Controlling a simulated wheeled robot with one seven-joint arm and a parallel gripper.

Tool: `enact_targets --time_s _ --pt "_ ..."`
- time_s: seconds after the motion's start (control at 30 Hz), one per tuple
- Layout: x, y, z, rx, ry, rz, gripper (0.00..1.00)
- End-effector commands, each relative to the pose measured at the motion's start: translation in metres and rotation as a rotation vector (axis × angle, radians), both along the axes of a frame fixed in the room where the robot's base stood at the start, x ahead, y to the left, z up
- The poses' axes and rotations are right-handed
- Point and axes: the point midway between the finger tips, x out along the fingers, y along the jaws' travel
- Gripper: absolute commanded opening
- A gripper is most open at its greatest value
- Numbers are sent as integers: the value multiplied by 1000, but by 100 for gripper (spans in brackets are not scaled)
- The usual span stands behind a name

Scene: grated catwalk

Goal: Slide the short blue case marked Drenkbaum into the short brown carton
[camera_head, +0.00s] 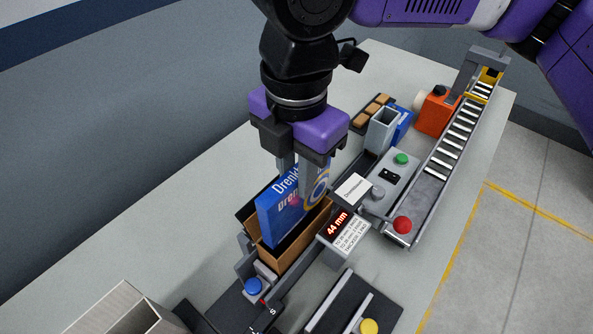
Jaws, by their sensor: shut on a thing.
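My gripper (306,178) points down and is shut on the blue case marked Drenkbaum (282,212). The case stands upright on edge, with white lettering and a round yellow-ringed picture near its right end. Its lower part is inside the open top of the brown carton (291,252), and its upper part stands above the rim. The carton sits in a grey fixture, with a dark flap visible at its left. The carton's floor and the case's bottom edge are hidden, so I cannot tell how deep the case sits.
A display reading 44 mm (337,224) and a white label card (353,188) stand right of the carton. A blue button (253,287) is at the front.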

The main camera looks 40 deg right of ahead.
Motion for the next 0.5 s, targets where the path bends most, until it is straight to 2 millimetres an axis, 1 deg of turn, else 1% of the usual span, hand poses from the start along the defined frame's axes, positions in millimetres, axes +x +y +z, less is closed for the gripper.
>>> enact_targets --time_s 0.17,0.5 --pt "0 0 -2 0 0 0 0" --pt "0 0 -15 0 1 0 0"
